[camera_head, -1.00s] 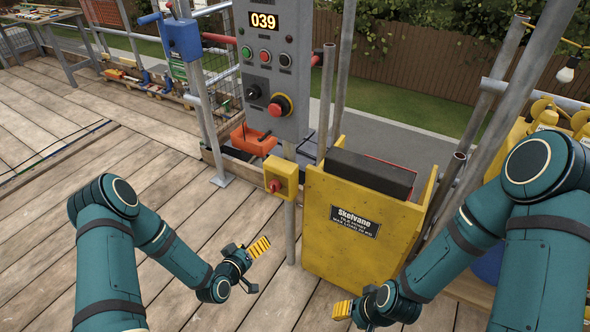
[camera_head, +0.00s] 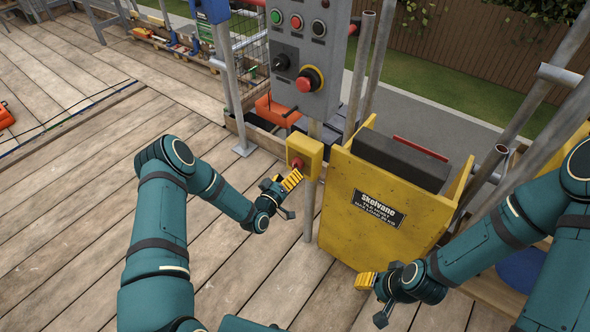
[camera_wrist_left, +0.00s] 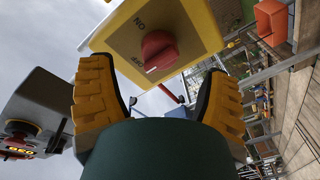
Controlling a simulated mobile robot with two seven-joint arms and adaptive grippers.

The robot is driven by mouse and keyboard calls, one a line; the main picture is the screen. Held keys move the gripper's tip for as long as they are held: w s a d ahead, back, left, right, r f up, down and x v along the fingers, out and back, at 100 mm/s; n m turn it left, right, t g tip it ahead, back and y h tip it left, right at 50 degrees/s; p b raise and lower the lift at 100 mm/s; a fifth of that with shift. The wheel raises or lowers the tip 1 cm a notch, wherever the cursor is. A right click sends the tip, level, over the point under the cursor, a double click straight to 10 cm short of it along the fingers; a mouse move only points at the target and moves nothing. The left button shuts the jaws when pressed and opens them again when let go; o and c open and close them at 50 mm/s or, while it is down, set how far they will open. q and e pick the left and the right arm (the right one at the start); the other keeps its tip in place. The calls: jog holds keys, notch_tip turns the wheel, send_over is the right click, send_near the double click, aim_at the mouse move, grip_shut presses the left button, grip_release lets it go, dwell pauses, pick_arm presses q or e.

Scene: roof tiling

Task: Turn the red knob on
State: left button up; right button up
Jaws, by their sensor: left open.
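The red knob (camera_head: 296,163) sits on the front of a small yellow box (camera_head: 311,152) on a grey post, partly hidden by my left gripper in the head view. In the left wrist view the red knob (camera_wrist_left: 158,51) is close up, between ON and OFF lettering, with its white mark on the OFF side. My left gripper (camera_head: 289,182) is open just in front of the box. Its two yellow-padded fingers (camera_wrist_left: 158,95) are spread apart below the knob in the wrist view, with nothing between them. My right gripper (camera_head: 370,288) is low before the yellow hoist bin; its opening is unclear.
A grey control panel (camera_head: 313,65) with buttons, a black knob and a red stop button stands above the box. The yellow bin (camera_head: 375,215) marked Skelvane is just right of the post. An orange container (camera_head: 277,111) lies behind.

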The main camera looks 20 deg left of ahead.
aim_at(296, 165)
pick_arm(q)
jog(key=shift+b+x, duration=0.3)
jog(key=shift+x, duration=1.8)
jog(key=c, duration=1.2)
